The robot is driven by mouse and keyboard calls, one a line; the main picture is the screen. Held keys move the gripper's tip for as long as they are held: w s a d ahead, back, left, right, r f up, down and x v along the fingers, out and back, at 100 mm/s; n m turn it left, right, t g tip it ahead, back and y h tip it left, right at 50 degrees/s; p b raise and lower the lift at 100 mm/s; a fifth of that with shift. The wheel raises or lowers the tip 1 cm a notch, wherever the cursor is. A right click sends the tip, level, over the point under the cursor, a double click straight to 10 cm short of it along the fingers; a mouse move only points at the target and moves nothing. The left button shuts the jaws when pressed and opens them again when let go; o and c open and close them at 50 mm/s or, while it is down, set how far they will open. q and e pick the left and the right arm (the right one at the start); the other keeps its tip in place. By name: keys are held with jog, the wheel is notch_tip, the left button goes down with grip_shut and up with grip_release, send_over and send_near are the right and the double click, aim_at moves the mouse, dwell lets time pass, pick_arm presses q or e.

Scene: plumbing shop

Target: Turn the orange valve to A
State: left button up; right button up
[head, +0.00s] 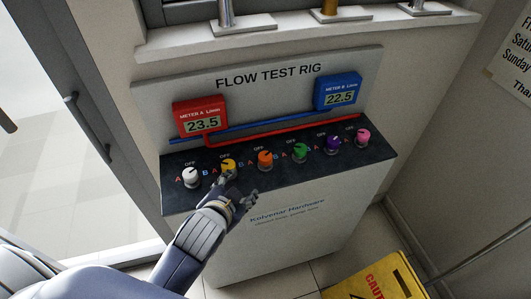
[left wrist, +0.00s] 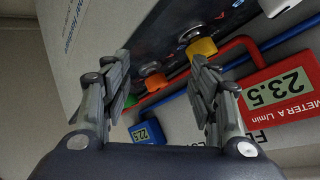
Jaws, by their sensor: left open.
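The orange valve (head: 265,159) is a round knob on the dark top of the flow test rig, third from the left, with an OFF label behind it and A and B letters at its sides. Its exact pointer direction is too small to tell. My left gripper (head: 242,184) is open and empty, in front of the panel, just left of and nearer than the orange valve, close to the yellow valve (head: 229,166). In the left wrist view the orange valve (left wrist: 156,82) shows between the two open fingers (left wrist: 160,62), apart from them. My right gripper is not in view.
A white valve (head: 191,177) stands left; green (head: 300,152), purple (head: 332,144) and pink (head: 363,136) valves stand right. Red meter A (head: 201,118) reads 23.5 and blue meter B (head: 339,92) reads 22.5. A yellow caution sign (head: 375,282) is on the floor.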

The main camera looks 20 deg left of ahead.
pick_arm(q)
jog(key=w+d+r+m+t+h, duration=0.3)
jog(key=w+d+r+m+t, duration=0.25)
jog(key=r, duration=0.45)
jog(key=w+d+r+m+t+h, duration=0.4)
jog(key=w+d+r+m, duration=0.25)
jog(key=r, duration=0.45)
jog(key=s+d+r+m+g+h, duration=0.2)
jog(key=d+m+g+h, duration=0.5)
jog(key=m, duration=0.6)
jog(key=s+d+r+m+g+h, duration=0.25)
jog(key=d+m+g+h, duration=0.55)
jog(key=m, duration=0.5)
jog(key=m+g+y, duration=0.5)
jog(key=m+y, duration=0.9)
jog(key=y, duration=0.7)
send_over(265, 156)
notch_tip(265, 156, down, 16)
notch_tip(265, 156, down, 9)
jog(key=p, duration=0.3)
jog(key=shift+f, duration=0.15)
jog(key=shift+f+p, duration=0.3)
jog(key=shift+f, duration=0.35)
